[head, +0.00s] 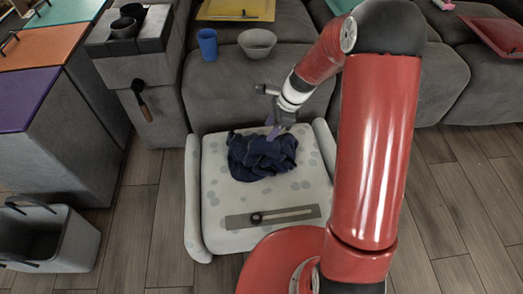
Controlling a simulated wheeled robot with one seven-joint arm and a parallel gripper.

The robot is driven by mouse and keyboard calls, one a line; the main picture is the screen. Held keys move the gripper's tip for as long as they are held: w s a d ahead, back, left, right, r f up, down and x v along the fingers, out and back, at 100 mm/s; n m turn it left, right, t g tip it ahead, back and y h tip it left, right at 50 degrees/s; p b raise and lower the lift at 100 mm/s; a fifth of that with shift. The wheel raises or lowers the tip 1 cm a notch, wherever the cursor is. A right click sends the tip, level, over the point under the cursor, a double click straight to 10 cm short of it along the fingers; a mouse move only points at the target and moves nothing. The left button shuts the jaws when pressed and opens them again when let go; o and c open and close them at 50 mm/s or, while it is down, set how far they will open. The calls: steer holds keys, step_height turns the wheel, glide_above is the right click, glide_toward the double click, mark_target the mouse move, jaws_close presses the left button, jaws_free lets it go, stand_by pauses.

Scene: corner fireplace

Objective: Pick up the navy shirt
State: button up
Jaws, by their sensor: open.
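The navy shirt (258,158) lies crumpled on the pale spotted seat (225,205) in the middle of the head view. My gripper (273,132) is at the shirt's far right edge, pointing down. Its fingers are small and partly hard to make out against the dark cloth. The jaws are open, and I cannot tell whether they touch the shirt. The shirt lies flat on the seat and is not lifted.
A grey strip with a dark knob (256,218) lies in front of the shirt. A blue cup (207,44) and a grey bowl (257,42) stand on the sofa behind. A grey basket (45,236) stands on the floor at left. The floor at right is clear.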

mark_target(262, 147)
steer(key=x, duration=0.5)
steer(key=shift+s+a+f, duration=0.1)
steer(key=shift+s, duration=0.1)
steer(key=shift+c, duration=0.3)
jaws_close()
